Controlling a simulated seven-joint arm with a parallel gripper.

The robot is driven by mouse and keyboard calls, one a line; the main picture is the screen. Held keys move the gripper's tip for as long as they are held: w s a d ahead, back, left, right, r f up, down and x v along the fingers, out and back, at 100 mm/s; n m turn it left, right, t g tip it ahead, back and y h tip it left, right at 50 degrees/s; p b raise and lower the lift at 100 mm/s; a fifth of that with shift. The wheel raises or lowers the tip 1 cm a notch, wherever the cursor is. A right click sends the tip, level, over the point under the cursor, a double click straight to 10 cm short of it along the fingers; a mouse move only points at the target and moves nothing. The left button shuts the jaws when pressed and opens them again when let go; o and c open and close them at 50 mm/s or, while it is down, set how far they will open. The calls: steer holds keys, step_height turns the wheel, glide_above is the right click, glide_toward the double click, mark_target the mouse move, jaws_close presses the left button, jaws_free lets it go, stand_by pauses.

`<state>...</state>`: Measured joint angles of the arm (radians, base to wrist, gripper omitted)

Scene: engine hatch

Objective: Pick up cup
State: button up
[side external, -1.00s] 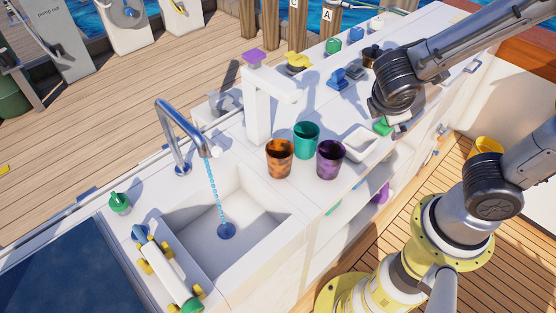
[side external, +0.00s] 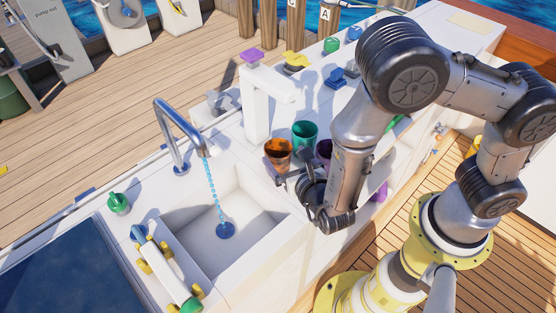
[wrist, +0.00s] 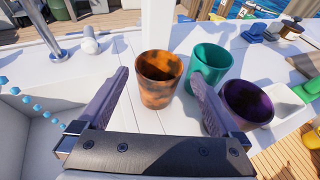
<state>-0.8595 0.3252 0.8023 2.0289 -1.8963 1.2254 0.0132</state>
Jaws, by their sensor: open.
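Three cups stand close together on the white counter to the right of the sink. The orange-brown mottled cup (side external: 277,151) is at the left; in the wrist view it (wrist: 158,84) stands upright ahead, between my gripper's fingers. The green cup (side external: 305,134) stands behind it to the right, also in the wrist view (wrist: 209,66). The purple cup (side external: 324,150) is partly hidden by my arm; in the wrist view (wrist: 246,102) it is outside the right finger. My gripper (side external: 285,177) is open and empty, low at the counter's front edge. Its fingers (wrist: 158,100) also show in the wrist view.
The sink (side external: 190,225) with a running tap (side external: 180,125) lies left of my gripper. A white post (side external: 258,105) stands behind the cups. A white dish (wrist: 282,106) sits right of the purple cup. Small coloured items line the counter's back right.

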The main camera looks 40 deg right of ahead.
mark_target(274, 145)
steer(key=x, duration=0.3)
steer(key=shift+w+d+f, duration=0.1)
steer(key=shift+w+d, duration=0.05)
steer(key=shift+w, duration=0.1)
steer(key=shift+f+x, duration=0.15)
steer(key=shift+x, duration=1.15)
steer(key=shift+f+x, duration=0.1)
steer(key=shift+x, duration=1.15)
steer(key=shift+s, duration=0.1)
steer(key=c, duration=1.1)
